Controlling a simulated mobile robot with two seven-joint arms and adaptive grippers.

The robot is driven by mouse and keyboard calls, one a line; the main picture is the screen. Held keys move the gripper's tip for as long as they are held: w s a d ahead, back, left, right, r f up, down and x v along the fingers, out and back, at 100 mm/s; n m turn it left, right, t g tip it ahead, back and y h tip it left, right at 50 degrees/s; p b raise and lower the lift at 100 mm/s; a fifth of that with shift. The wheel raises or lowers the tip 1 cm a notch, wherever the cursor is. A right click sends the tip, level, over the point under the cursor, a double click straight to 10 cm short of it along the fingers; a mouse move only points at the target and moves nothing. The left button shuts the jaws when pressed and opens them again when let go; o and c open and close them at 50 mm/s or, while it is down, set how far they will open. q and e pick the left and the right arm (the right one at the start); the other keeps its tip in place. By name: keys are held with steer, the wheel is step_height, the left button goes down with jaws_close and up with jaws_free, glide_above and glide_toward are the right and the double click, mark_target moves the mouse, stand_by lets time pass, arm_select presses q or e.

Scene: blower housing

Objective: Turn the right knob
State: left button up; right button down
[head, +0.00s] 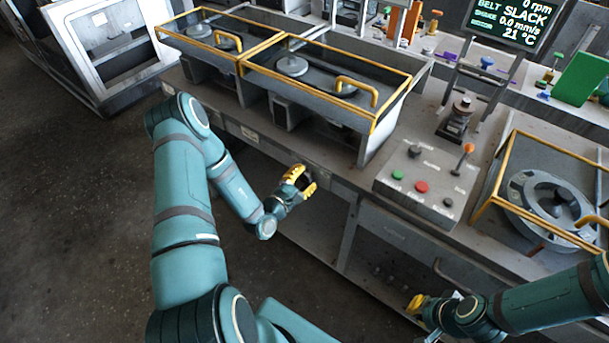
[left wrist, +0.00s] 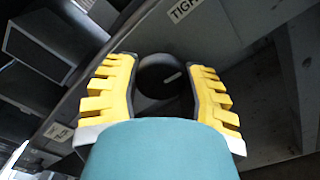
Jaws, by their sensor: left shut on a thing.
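A round black knob (left wrist: 158,76) with a short white mark sits at the bench's front edge. In the left wrist view it lies between the yellow fingers of my left gripper (left wrist: 160,88), which is shut on it. In the head view my left gripper (head: 303,182) is at the front edge below the middle of the bench and mostly hides the knob. I cannot see a second knob clearly. My right gripper (head: 418,304) is low in front of the bench, at lower right; its finger opening is not clear.
A label starting "TIGH" (left wrist: 186,9) is beside the knob. Two yellow-railed housings (head: 330,75) stand on the bench. A control box (head: 428,187) with coloured buttons and a railed round flange (head: 548,200) are to the right. A screen (head: 507,20) reads "BELT SLACK", 0 rpm.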

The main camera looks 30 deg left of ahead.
arm_select(q)
steer(key=shift+m, duration=0.6)
steer(key=o, duration=1.2)
steer(key=s, duration=0.8)
steer(key=s+a, duration=0.1)
steer(key=s, duration=0.3)
steer(key=shift+w, duration=0.1)
